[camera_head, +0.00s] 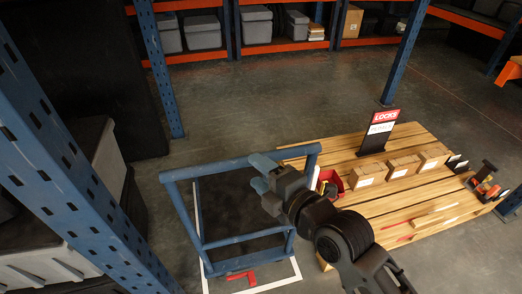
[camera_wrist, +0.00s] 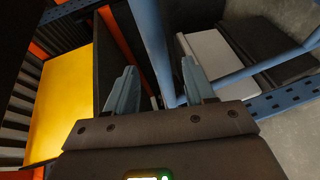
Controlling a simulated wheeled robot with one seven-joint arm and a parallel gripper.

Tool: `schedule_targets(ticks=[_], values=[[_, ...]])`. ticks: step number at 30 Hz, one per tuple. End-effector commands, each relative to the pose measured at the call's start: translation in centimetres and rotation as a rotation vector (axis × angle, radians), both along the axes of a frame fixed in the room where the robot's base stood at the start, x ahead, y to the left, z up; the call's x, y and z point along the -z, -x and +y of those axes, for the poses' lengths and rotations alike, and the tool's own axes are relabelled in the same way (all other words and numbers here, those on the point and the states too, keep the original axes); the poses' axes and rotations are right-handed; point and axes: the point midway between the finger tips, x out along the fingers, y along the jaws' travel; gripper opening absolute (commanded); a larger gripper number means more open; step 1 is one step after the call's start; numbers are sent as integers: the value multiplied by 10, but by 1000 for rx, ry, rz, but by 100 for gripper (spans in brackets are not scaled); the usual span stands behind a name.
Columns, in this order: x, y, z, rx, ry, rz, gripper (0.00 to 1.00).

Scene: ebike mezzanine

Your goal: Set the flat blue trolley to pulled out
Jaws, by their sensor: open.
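The blue trolley (camera_head: 205,168) stands at the lower middle of the head view, with a tubular blue frame and a top bar slanting up to the right. My gripper (camera_head: 259,171) is at this top bar in the head view, with its fingers overlapping it. In the wrist view my gripper (camera_wrist: 158,68) is open, and a blue tube (camera_wrist: 148,30) shows between its fingers. I cannot tell whether the fingers touch the tube. My forearm hides part of the trolley's right side.
A wooden bench (camera_head: 335,150) with a red bin (camera_head: 331,181), small boxes and a LOCKS sign (camera_head: 385,117) is close on the right. A blue rack post (camera_head: 60,165) stands at left. White floor lines (camera_head: 270,287) edge the trolley. Open floor (camera_head: 270,100) lies behind.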

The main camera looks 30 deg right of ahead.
Motion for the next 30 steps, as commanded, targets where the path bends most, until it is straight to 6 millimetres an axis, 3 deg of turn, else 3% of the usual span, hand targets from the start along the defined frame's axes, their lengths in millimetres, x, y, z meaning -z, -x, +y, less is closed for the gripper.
schedule_targets(ticks=[18,29,30], values=[[11,-73,6,-1,9,-3,54],[13,-78,7,-2,9,-2,54],[13,-78,7,-2,9,-2,50]])
